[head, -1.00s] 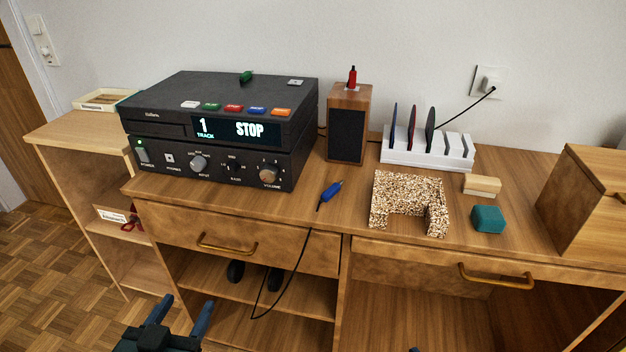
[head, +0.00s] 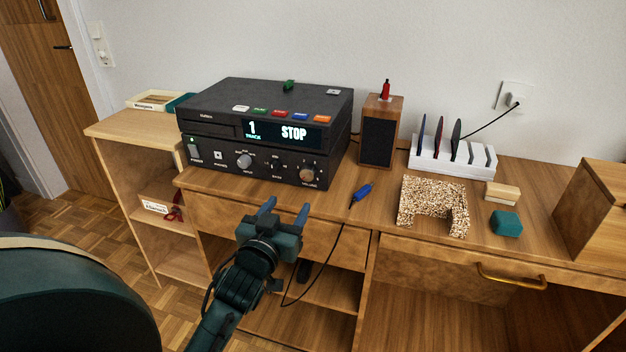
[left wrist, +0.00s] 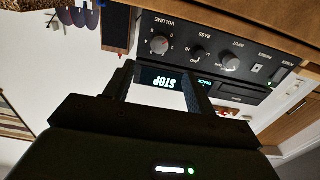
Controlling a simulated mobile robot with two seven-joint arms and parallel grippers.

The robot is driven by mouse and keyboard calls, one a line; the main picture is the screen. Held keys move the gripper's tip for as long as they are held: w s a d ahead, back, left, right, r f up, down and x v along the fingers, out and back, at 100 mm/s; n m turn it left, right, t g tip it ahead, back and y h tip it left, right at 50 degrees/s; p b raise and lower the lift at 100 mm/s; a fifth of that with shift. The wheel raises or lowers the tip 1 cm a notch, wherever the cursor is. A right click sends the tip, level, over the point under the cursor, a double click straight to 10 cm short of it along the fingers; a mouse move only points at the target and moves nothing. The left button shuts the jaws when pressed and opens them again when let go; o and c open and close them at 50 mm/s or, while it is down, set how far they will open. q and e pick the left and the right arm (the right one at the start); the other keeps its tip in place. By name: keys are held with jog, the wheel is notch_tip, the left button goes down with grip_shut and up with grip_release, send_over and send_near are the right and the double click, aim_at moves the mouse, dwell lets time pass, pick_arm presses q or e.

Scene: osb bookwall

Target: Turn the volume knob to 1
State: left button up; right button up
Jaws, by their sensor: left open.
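The volume knob (head: 306,175) is a brownish round knob at the right end of the black stereo's (head: 262,165) lower front panel. The stereo's display reads track 1 and STOP. In the left wrist view, which is upside down, the volume knob (left wrist: 159,45) shows just beyond the fingertips; its exact pointer setting is too small to read. My left gripper (head: 285,208) is open and empty. It is in front of the drawer, below and left of the volume knob, apart from it. My right gripper is out of view.
Input knob (head: 244,161) and a smaller bass knob sit left of the volume knob. A blue pen-like object (head: 361,195) lies on the desk nearby. A wooden speaker (head: 379,137), white rack (head: 425,164) and speckled block (head: 432,205) stand to the right. A cable hangs in front.

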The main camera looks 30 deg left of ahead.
aim_at(307, 176)
pick_arm(q)
jog(key=x, duration=1.1)
jog(key=shift+w+b, duration=0.1)
jog(key=shift+b, duration=0.2)
jog(key=shift+c, duration=0.4)
jog(key=shift+d, duration=0.1)
jog(key=c, duration=0.9)
